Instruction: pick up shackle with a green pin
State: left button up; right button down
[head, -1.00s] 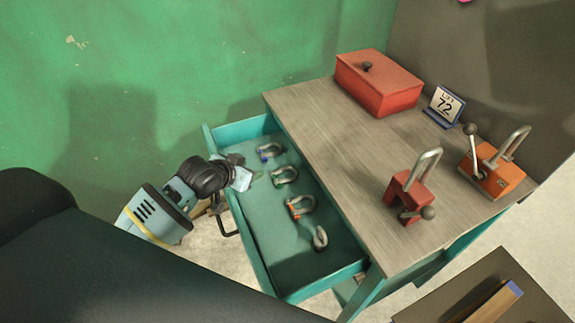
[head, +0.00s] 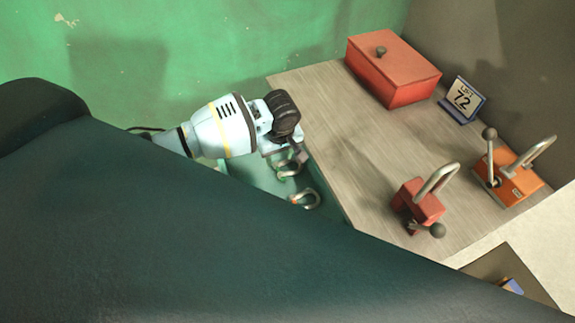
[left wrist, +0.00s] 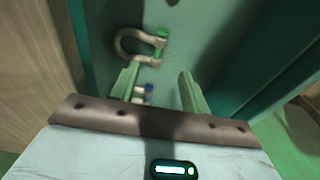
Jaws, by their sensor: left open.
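The shackle with a green pin (left wrist: 128,43) lies in the teal drawer (left wrist: 185,20), at the upper left of the left wrist view, just beyond my fingertips. In the head view a shackle that seems to be this one (head: 289,168) shows partly, beside the gripper. My left gripper (left wrist: 160,82) is open and empty above the drawer; it also shows in the head view (head: 290,155). A shackle with a blue pin (left wrist: 145,92) shows partly between the fingers, below them. My right gripper is in neither view.
Another shackle (head: 305,200) lies nearer in the drawer. The wooden worktop (head: 345,150) beside it holds a red box (head: 393,70), a sign (head: 462,99), a red padlock-like block (head: 418,203) and an orange one (head: 505,180). The green wall (head: 200,45) is behind.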

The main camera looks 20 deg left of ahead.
aim_at(279, 170)
pick_arm(q)
notch_tip(279, 170, down, 2)
jog(key=shift+a+f, duration=0.1)
jog(key=shift+f, duration=0.15)
jog(key=shift+w+f, duration=0.1)
jog(key=f, duration=0.1)
jog(key=f+b, duration=0.1)
jog(key=f, duration=0.3)
jog(key=shift+w+a, duration=0.2)
jog(key=shift+w, duration=0.15)
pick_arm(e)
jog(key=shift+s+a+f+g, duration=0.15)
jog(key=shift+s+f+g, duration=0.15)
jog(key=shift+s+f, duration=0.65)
pick_arm(q)
jog(key=shift+c, duration=0.4)
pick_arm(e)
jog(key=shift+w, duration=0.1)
pick_arm(q)
grip_shut()
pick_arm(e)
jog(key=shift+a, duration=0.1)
